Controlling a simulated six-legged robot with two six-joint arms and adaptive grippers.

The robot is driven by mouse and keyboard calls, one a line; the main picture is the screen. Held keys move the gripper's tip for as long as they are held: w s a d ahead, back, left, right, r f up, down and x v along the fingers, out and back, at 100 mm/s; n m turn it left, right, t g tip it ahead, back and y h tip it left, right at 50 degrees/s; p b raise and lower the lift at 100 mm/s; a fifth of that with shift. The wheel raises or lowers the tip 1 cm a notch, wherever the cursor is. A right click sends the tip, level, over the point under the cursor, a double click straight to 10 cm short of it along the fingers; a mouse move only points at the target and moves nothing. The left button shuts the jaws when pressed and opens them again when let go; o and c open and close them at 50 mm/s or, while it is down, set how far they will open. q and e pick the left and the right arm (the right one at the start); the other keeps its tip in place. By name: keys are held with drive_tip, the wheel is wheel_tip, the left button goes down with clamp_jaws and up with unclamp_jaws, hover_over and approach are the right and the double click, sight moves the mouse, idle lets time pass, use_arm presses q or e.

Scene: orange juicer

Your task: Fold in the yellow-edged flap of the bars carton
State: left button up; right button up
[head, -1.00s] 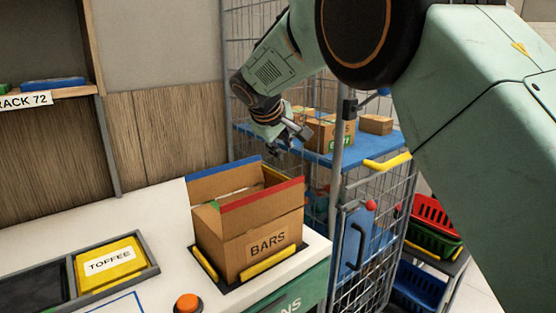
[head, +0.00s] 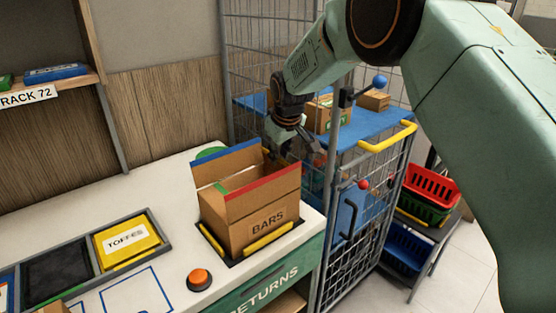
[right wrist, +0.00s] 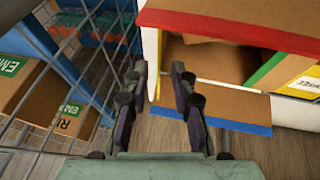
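The open bars carton (head: 228,220) stands upright at the counter's right end. Its blue-edged flap (head: 225,164) stands up at the back, and its red-edged flap (head: 262,198) is at the front. I cannot make out the yellow edge clearly now; the carton's far right side is partly behind my right gripper (head: 281,152). That gripper points down close beside the carton's back right corner. In the right wrist view its two fingers (right wrist: 160,88) are apart, with nothing clearly held; brown cardboard with blue edges (right wrist: 215,108) is just to their right. My left gripper is not in view.
A wire cage cart with a blue shelf (head: 352,138) and small cartons (head: 374,100) stands close on the right. A toffee bin (head: 125,238) and an orange button (head: 199,278) are on the counter. Stacked baskets (head: 432,188) stand farther right.

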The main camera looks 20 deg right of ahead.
sight(279, 160)
drive_tip(key=x, duration=0.4)
drive_tip(key=shift+d, duration=0.15)
clamp_jaws()
idle(0.4)
